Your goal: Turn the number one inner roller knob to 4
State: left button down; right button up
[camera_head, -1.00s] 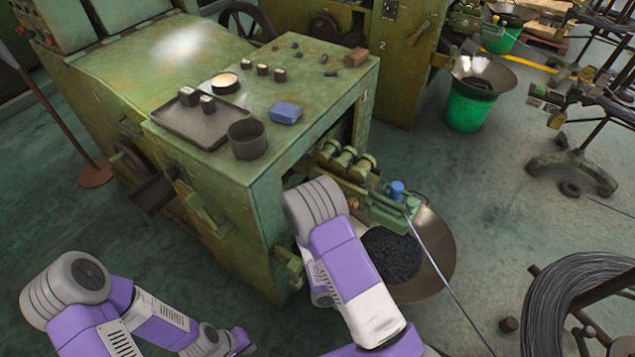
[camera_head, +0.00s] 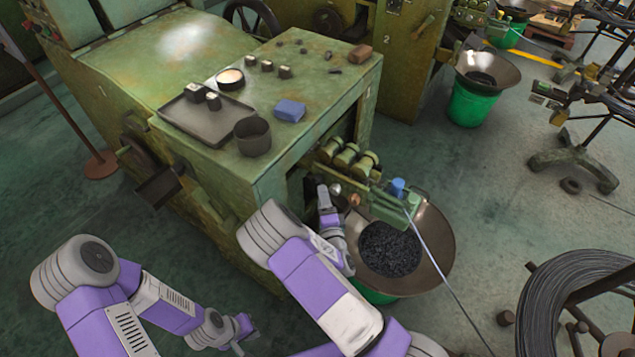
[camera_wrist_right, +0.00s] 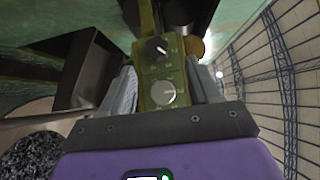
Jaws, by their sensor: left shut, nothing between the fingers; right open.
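In the right wrist view, an olive control panel (camera_wrist_right: 160,70) carries two round knobs: a black knob (camera_wrist_right: 157,48) and a silver-grey knob (camera_wrist_right: 164,92) closer to my gripper. I cannot tell which is the number one inner roller knob, nor read their settings. My right gripper (camera_wrist_right: 163,78) is open, with one finger on either side of the panel; contact cannot be told. In the head view my right gripper (camera_head: 323,194) is beside the green machine's roller assembly (camera_head: 345,157), and the knobs cannot be made out. My left gripper (camera_head: 243,333) is shut and empty, low above the floor.
A metal bowl of dark pieces (camera_head: 435,245) stands beside my right arm. A thin wire (camera_head: 445,275) runs from the rollers toward the lower right.

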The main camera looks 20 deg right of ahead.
aim_at(318, 184)
jog(key=w, duration=0.2)
jog(key=w+b, duration=0.1)
jog(key=w, duration=0.2)
jog(key=w+b, duration=0.1)
jog(key=w, duration=0.1)
jog(key=shift+w+d+f, duration=0.15)
jog(key=shift+w+d, duration=0.15)
jog(key=shift+d, duration=0.1)
jog(key=c, duration=1)
